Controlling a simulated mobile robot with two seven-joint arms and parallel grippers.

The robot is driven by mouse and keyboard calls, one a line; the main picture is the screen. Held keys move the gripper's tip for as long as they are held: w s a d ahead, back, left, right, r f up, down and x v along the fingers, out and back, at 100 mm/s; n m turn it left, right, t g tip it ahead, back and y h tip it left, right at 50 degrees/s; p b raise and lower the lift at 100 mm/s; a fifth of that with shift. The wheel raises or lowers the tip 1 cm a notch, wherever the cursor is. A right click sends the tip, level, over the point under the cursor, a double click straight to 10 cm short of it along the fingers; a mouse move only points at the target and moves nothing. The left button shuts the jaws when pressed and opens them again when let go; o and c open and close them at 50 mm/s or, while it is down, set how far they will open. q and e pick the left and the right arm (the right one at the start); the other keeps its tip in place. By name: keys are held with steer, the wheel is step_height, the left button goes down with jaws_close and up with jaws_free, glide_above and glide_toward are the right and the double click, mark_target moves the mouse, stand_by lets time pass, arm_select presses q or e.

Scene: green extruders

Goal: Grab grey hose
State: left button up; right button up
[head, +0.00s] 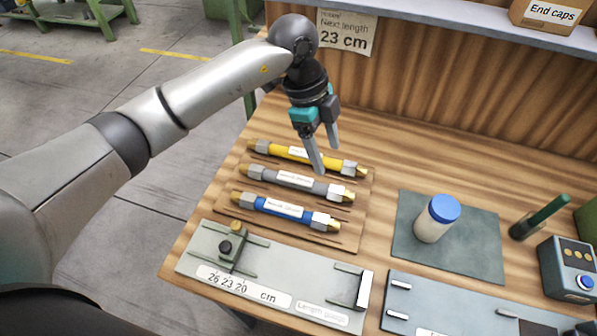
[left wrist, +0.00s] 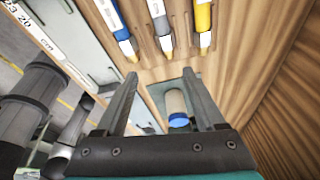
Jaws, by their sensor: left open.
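The grey hose (head: 296,182) lies between the yellow hose (head: 303,155) and the blue hose (head: 284,209) on a wooden rack, with metal fittings at both ends and a white label. My left gripper (head: 325,156) is open and empty above the right part of the rack, its fingers pointing down near the yellow and grey hoses' right ends. In the left wrist view the grey hose (left wrist: 160,22) shows at the top, beyond the open fingers (left wrist: 157,100), with the blue and yellow hoses on either side. My right gripper is not in view.
A length gauge plate (head: 205,240) lies in front of the rack. A white bottle with a blue cap (head: 437,220) stands on a dark mat (head: 478,262) to the right. A sign reading 23 cm (head: 346,33) hangs on the back panel.

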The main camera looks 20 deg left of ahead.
arm_select(q)
steer(key=w+a+n+y, duration=0.2)
steer(key=a+y, duration=0.1)
steer(key=a, duration=0.4)
glide_above(295, 178)
step_height(295, 178, down, 8)
steer(key=shift+w+a+f+b, duration=0.1)
steer(key=shift+w+b, duration=0.05)
steer(key=shift+b, duration=0.2)
steer(key=shift+f, duration=3.05)
jaws_close()
steer(key=shift+r, duration=0.1)
